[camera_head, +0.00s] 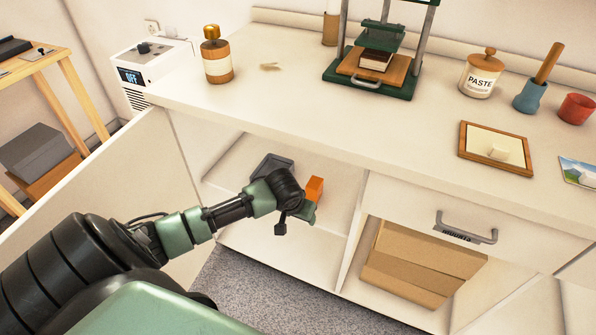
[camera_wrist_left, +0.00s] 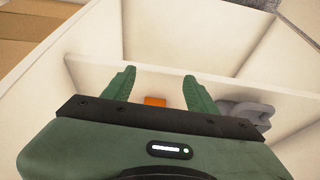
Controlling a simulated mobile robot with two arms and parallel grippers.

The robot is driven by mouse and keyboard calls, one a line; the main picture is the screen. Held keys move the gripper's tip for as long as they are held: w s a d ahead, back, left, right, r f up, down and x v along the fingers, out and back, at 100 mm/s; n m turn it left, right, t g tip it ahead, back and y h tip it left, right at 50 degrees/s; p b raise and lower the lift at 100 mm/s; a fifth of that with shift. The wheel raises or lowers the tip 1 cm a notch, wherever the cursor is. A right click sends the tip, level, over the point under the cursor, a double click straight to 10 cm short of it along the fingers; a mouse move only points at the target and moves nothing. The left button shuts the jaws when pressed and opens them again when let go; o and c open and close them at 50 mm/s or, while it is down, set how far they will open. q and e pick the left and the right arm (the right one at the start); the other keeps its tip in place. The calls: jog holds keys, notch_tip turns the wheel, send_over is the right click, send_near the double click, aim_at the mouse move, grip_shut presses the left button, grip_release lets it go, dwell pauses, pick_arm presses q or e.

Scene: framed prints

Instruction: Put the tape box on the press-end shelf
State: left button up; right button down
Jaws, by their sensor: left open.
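A small orange box (camera_head: 315,189), likely the tape box though no label is readable, stands on the shelf (camera_head: 340,176) inside the open cupboard under the counter. My left gripper (camera_head: 307,211) is at this shelf, close to the box, its fingers partly hidden behind my wrist in the head view. In the left wrist view the gripper (camera_wrist_left: 160,82) is open, and the orange box (camera_wrist_left: 154,101) shows between its fingers, low near the palm. I cannot tell whether they touch. My right gripper is out of view.
A dark grey item (camera_head: 272,165) lies on the same shelf, left of the box. The cupboard door (camera_head: 110,190) stands open at left. A drawer (camera_head: 470,215) and cardboard boxes (camera_head: 415,265) are to the right. A green press (camera_head: 375,65) stands on the counter.

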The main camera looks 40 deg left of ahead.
pick_arm(q)
jog(key=s+d+f+m, duration=0.1)
jog(key=s+d+f, duration=0.3)
jog(key=s, duration=0.3)
jog(key=s+d+f+m+g, duration=0.1)
jog(key=s+d+f+m, duration=0.1)
jog(key=s+d+f, duration=0.2)
jog(key=s+d+f+m+h, duration=0.1)
jog(key=s+d+f, duration=0.3)
jog(key=s+d, duration=0.3)
jog(key=s, duration=0.4)
jog(key=shift+f+m+g, duration=0.35)
jog(key=shift+m+g, duration=0.05)
jog(key=shift+s, duration=0.15)
